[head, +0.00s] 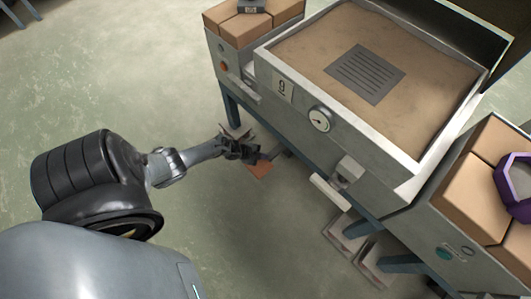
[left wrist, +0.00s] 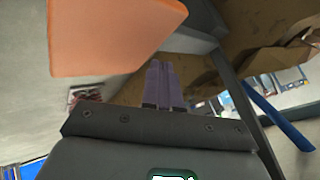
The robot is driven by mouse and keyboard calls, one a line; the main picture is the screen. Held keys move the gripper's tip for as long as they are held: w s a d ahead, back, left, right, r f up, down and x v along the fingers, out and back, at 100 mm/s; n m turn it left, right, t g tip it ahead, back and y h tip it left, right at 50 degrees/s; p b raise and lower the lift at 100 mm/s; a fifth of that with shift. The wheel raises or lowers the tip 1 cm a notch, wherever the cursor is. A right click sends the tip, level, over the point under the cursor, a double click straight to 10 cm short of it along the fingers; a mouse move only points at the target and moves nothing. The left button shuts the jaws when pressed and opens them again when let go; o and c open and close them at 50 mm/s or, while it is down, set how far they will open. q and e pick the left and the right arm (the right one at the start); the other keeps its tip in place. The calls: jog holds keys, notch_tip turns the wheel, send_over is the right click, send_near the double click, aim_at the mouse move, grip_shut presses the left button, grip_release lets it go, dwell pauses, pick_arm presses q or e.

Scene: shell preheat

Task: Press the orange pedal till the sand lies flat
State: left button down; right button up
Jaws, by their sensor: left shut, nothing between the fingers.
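The orange pedal (head: 260,171) is low under the front of the sand box, partly hidden by my left gripper (head: 259,155). The pedal (left wrist: 112,32) looms large in the left wrist view, with the shut, empty fingers (left wrist: 163,78) close by its edge. I cannot tell whether they touch it. The sand (head: 405,55) fills the metal box (head: 335,112) and looks mostly smooth, with faint unevenness. A dark slotted plate (head: 364,74) lies on the sand. My right gripper is not in view.
A round gauge (head: 319,119) and a "9" label (head: 282,87) are on the box front. A bench with tan blocks (head: 245,27) stands left of the box. Another at right bears blocks and a purple ring (head: 511,190). Floor at left is clear.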

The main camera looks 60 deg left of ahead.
pick_arm(q)
jog(key=shift+w+a+r, duration=0.1)
jog(key=shift+w+r, duration=0.1)
jog(key=shift+w, duration=0.15)
jog(key=shift+s+r+p, duration=0.15)
jog(key=shift+r+p, duration=0.4)
jog(key=r+p, duration=0.3)
jog(key=r, duration=0.1)
jog(key=shift+w+p, duration=0.2)
jog(key=shift+p, duration=0.15)
jog(key=shift+f, duration=0.1)
dwell(1.0)
dwell(0.8)
